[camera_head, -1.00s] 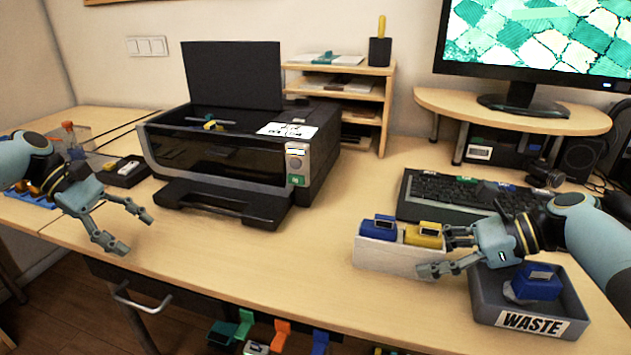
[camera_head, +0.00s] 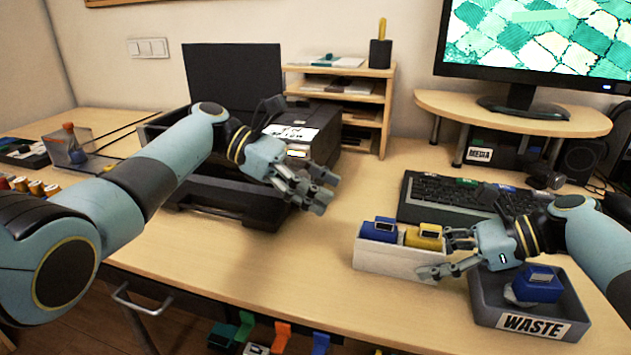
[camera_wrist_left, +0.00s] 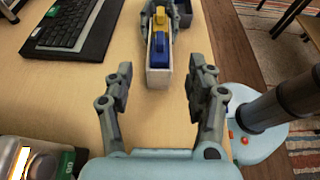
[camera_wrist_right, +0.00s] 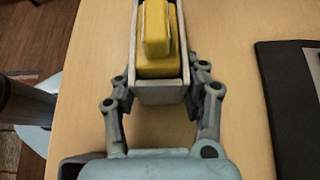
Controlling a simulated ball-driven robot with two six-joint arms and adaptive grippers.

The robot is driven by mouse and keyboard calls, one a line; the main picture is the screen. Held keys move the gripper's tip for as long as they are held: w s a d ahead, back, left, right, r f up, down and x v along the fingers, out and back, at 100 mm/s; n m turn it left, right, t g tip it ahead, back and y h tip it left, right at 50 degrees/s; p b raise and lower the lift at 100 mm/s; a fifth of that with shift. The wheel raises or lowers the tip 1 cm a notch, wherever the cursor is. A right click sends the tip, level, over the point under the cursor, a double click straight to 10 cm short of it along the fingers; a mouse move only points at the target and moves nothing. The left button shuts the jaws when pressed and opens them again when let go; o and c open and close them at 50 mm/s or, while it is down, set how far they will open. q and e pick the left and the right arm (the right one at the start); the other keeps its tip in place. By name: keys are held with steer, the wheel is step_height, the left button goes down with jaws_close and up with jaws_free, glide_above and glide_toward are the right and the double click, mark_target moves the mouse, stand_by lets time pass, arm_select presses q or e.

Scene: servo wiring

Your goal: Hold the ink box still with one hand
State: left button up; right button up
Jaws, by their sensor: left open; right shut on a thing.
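The white ink box (camera_head: 392,263) stands on the desk right of centre, with a blue cartridge (camera_head: 379,230) and a yellow cartridge (camera_head: 424,237) in it. My right gripper (camera_head: 441,254) is shut on the right end of the ink box; the right wrist view shows its fingers (camera_wrist_right: 159,88) on both sides of that end. My left gripper (camera_head: 322,189) is open and empty above the desk, in front of the printer and left of the box. In the left wrist view the ink box (camera_wrist_left: 158,79) lies ahead, between the open fingers and apart from them.
The printer (camera_head: 215,205) is partly hidden behind my left arm. A grey waste bin (camera_head: 490,312) with a blue cartridge inside stands right of the box. A keyboard (camera_head: 448,197) lies behind the box. Bare desk lies between my left gripper and the box.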

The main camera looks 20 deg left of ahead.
mark_target(380, 217)
arm_select(q)
steer(key=x, duration=1.1)
steer(key=shift+d+f, duration=0.1)
steer(key=shift+f, duration=0.05)
jaws_close()
steer(key=shift+w, duration=0.1)
